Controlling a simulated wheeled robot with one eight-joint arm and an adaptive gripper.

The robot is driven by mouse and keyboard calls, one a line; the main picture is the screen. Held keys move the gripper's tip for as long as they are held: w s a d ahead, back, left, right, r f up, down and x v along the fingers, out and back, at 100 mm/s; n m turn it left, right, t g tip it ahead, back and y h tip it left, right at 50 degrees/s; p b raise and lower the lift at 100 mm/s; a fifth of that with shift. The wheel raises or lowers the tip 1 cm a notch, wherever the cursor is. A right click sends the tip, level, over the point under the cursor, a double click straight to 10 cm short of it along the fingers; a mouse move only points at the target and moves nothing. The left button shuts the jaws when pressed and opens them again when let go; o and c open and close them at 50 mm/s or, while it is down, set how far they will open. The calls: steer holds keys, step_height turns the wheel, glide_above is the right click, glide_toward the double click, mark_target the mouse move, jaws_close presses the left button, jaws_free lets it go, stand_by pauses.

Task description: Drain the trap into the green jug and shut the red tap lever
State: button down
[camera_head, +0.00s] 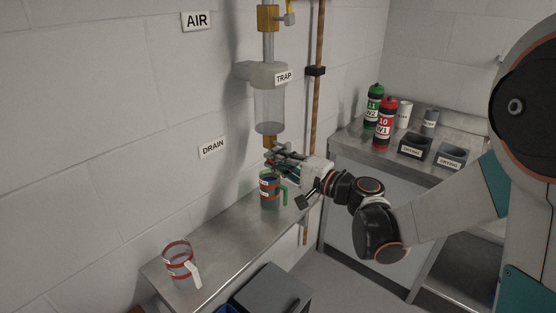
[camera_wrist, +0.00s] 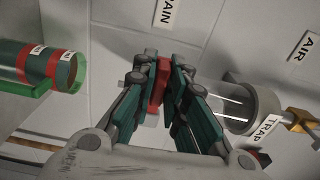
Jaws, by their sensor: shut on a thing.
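The clear trap (camera_head: 269,107), labelled TRAP, hangs on the wall above the bench, with a brass fitting (camera_head: 270,142) under it. The green jug (camera_head: 282,194) stands upright on the metal bench below that fitting. It looks dark inside with red bands, and I cannot tell its liquid level. My gripper (camera_head: 275,158) is just above the jug at the fitting. In the wrist view my gripper (camera_wrist: 158,78) is shut on the red tap lever (camera_wrist: 156,92), which shows between the fingers. The jug (camera_wrist: 42,88) is at the left there and the trap (camera_wrist: 238,102) at the right.
A clear jug with red bands (camera_head: 180,262) stands at the bench's near left end. On the right counter (camera_head: 345,146) are a green bottle (camera_head: 373,105), a red bottle (camera_head: 386,125), light cups and dark holders (camera_head: 415,147). A brown vertical pipe (camera_head: 314,110) runs beside the trap.

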stand_by(0.3)
steer(key=c, duration=1.7)
jaws_free()
steer(key=v, duration=1.2)
steer(key=shift+s, duration=0.1)
